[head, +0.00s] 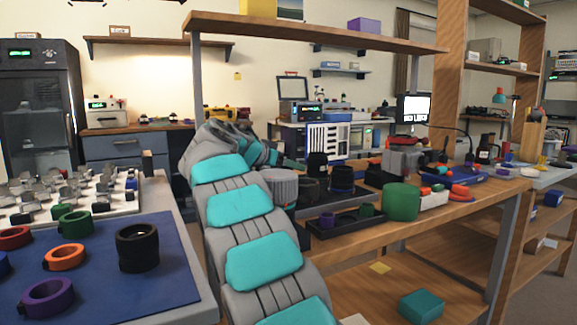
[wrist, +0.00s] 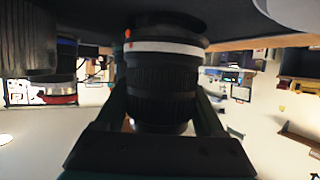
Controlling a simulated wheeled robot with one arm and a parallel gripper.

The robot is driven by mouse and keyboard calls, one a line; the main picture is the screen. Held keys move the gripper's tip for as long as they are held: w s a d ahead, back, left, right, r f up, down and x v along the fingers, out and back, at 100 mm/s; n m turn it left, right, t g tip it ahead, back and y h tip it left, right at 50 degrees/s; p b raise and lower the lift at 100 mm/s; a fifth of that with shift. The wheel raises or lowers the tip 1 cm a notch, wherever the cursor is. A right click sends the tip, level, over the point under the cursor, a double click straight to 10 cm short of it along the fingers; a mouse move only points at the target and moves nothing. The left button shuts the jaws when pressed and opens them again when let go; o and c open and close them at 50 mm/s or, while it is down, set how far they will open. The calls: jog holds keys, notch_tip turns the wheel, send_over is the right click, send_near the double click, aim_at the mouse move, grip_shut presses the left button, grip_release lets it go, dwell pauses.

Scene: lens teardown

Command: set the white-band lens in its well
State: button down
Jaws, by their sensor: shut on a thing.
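The white-band lens (wrist: 162,85) is a black ribbed barrel with a white ring and an orange dot, seen in the wrist view. My gripper (wrist: 160,115) is shut on it, a finger on each side. The lens's banded end points at a dark surface at the top of that view, in or close to a dark round shape (wrist: 175,22). I cannot tell whether it touches. In the head view my arm reaches to the bench by a dark tray (head: 326,225); the fingertips are not clear there, and I cannot make out the wells.
A grey ribbed thing (wrist: 28,45) is beside the held lens in the wrist view. A blue mat (head: 95,285) with several rings lies at left.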

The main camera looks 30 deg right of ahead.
jog(key=shift+f+b, duration=0.45)
jog(key=shift+b, duration=0.1)
grip_release()
jog(key=shift+a, duration=0.1)
